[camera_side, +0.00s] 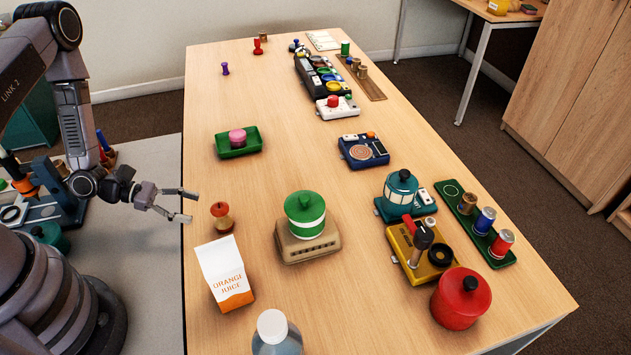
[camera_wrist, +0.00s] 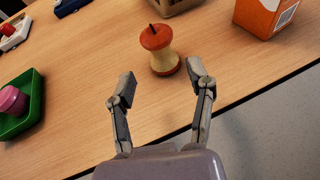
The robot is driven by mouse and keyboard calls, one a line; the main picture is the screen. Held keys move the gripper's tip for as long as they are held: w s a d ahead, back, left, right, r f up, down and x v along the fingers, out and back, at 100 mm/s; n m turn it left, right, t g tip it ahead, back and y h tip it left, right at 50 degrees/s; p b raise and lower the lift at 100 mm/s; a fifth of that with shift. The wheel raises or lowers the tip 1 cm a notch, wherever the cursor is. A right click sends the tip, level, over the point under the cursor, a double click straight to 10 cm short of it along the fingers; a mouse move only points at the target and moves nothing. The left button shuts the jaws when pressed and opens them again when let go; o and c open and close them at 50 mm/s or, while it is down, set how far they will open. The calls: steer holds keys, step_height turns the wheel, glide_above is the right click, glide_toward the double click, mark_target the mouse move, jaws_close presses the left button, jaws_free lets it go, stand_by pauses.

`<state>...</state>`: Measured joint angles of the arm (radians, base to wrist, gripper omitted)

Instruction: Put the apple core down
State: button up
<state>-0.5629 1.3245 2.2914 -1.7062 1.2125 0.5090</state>
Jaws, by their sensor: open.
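The apple core (camera_side: 222,217) stands upright on the wooden table near its left edge, behind the orange juice carton in the side view. It has a red top with a dark stem and a pale, narrow middle. It also shows in the wrist view (camera_wrist: 162,50), just beyond my fingertips. My gripper (camera_side: 190,205) is open and empty, to the left of the apple core in the side view and apart from it. In the wrist view my gripper (camera_wrist: 161,84) has its two fingers spread wide, with bare table between them.
The orange juice carton (camera_side: 225,275) stands close in front of the core. A beige device (camera_side: 308,246) with a green-topped canister (camera_side: 305,210) is to its right. A green tray (camera_side: 240,150) with a pink item lies behind. A clear bottle (camera_side: 275,335) stands nearest the camera. The table's middle is mostly free.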

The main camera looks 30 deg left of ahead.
steer(key=v, duration=0.4)
steer(key=shift+a, duration=0.1)
steer(key=shift+a+r, duration=0.1)
steer(key=shift+r, duration=0.15)
steer(key=s+d+r+m+g+y, duration=0.15)
steer(key=r+m+g, duration=0.25)
steer(key=r+m, duration=0.4)
steer(key=s+d+r+m+g, duration=0.1)
steer(key=d+r+m+g, duration=0.3)
steer(key=r, duration=0.7)
steer(key=s+a+r+m+t+y, duration=0.2)
steer(key=s+r+m+y, duration=0.3)
steer(key=r, duration=0.3)
steer(key=s+a+r+m+t+y, duration=0.2)
steer(key=s+r+m+t+y, duration=0.3)
steer(key=r, duration=0.3)
steer(key=shift+s+m, duration=0.4)
steer(key=shift+m, duration=0.5)
